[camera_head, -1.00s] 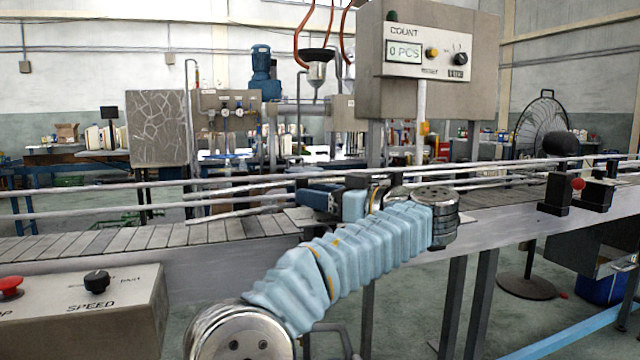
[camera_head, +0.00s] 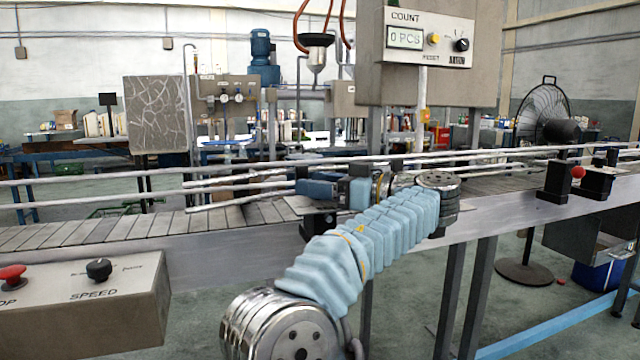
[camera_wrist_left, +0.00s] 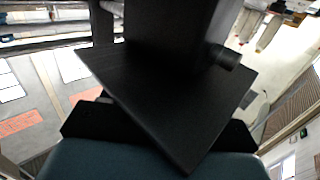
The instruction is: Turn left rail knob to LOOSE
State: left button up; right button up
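My left gripper (camera_head: 317,189) is at the near conveyor rail in the head view, at the end of the pale-blue sleeved arm that folds back to the left. A black block (camera_head: 316,226) shows just under it, at the conveyor edge. The left rail knob is not clearly visible in the head view, where the gripper and wrist cover that spot. In the left wrist view, a black post with a tilted square plate (camera_wrist_left: 170,100) fills the middle, and a short dark cylinder (camera_wrist_left: 224,58) sticks out at its right. The fingertips are hidden. My right gripper is not visible.
A similar black block (camera_head: 557,181) with a red knob (camera_head: 578,171) stands farther right on the conveyor (camera_head: 100,237). A SPEED control box (camera_head: 80,310) is at lower left. The COUNT box (camera_head: 430,50) stands behind the conveyor.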

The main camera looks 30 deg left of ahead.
pick_arm(q)
jog(key=shift+o, duration=0.5)
jog(key=shift+d, duration=0.1)
jog(key=w+d, duration=0.1)
jog(key=d, duration=1.2)
jog(key=shift+d+p, duration=0.3)
jog(key=shift+p, duration=0.05)
